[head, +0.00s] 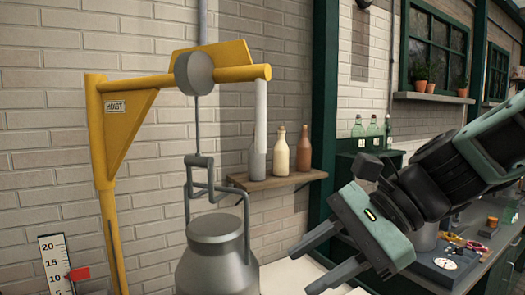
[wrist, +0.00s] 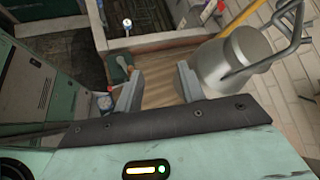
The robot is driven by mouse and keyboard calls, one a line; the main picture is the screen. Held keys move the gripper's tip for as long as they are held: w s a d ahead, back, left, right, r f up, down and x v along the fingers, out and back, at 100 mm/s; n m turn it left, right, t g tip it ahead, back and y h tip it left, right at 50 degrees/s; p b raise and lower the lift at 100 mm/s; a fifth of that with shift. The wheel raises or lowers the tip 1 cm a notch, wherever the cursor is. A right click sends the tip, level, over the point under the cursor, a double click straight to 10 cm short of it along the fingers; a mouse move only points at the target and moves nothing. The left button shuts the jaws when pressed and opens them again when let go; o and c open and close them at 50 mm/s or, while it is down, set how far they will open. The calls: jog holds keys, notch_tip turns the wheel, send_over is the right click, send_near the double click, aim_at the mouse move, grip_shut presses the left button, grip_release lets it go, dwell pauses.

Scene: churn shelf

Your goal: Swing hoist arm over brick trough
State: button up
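The yellow hoist arm (head: 185,80) reaches right from its post (head: 112,235), with a "HOIST" plate and a grey pulley disc (head: 194,72). A pale grey bar (head: 261,115) hangs from its right end. A grey metal churn (head: 217,262) hangs below the pulley by a hook and bail; it also shows in the wrist view (wrist: 232,65). My gripper (head: 304,268) is open and empty, right of the churn and below the hoist arm, apart from both. Its two fingers also show in the wrist view (wrist: 158,88). A brick-edged dark basin (wrist: 165,36) in the wrist view may be the trough; I cannot tell surely.
A wooden wall shelf (head: 280,181) holds several bottles behind the churn. A bench (head: 470,265) with a dial scale and small items stands at right, below my arm. A numbered gauge (head: 55,265) with a red pointer stands at lower left.

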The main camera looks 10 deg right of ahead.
jog(key=w+d+r+m+t+y+p, duration=0.1)
jog(key=w+d+r+m+t+y, duration=0.15)
jog(key=r, duration=0.25)
jog(key=w+d+r+m+t+y, duration=0.1)
jog(key=w+r+m+t, duration=0.15)
jog(key=r+m, duration=0.2)
jog(key=m+t+y+p, duration=0.1)
jog(key=m+t, duration=0.3)
send_near(261, 112)
jog(key=x, duration=0.3)
jog(key=p+x, duration=0.1)
jog(key=x, duration=0.3)
jog(key=w+x, duration=0.1)
jog(key=x, duration=0.2)
jog(key=shift+w+p, duration=0.1)
jog(key=shift+p, duration=0.25)
grip_shut()
